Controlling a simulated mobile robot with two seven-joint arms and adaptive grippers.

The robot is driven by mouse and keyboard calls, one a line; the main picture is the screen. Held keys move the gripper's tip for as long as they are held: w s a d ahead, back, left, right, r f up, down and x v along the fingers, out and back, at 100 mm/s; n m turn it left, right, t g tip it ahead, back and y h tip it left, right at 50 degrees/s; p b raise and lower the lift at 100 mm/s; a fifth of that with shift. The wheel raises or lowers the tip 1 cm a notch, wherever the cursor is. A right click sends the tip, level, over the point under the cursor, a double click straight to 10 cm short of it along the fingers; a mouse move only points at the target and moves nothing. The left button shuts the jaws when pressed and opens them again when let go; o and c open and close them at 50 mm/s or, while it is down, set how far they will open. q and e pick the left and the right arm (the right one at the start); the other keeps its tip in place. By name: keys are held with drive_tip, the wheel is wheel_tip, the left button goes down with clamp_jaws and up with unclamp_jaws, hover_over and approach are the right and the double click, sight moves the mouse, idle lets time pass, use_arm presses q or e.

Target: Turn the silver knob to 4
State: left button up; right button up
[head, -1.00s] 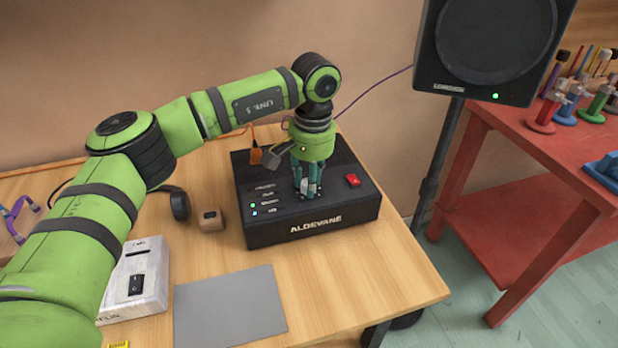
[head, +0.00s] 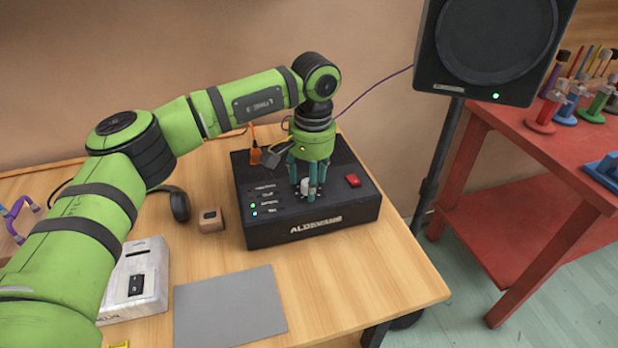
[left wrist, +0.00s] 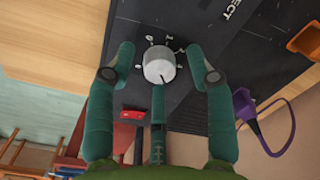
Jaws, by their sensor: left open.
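The silver knob (head: 305,186) stands on top of the black ALDEVANE box (head: 338,222). In the left wrist view the silver knob (left wrist: 159,66) shows a dark pointer line on its face, toward the picture's lower side. White marks ring it on the panel; a 0 and a 1 look readable, the others are too small or hidden. My left gripper (head: 307,187) points down over the knob. In the left wrist view my left gripper (left wrist: 160,76) is open, its three fingers spread around the knob with visible gaps at both sides. My right gripper is not in view.
A red switch (head: 353,180) sits right of the knob on the box. An orange plug (head: 255,155) with a cable is at the box's back left. A small wooden block (head: 210,219), a white switch box (head: 140,282) and a grey mat (head: 230,306) lie on the table.

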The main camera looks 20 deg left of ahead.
use_arm(q)
wheel_tip(320, 180, up, 12)
drive_tip(key=shift+d, duration=0.3)
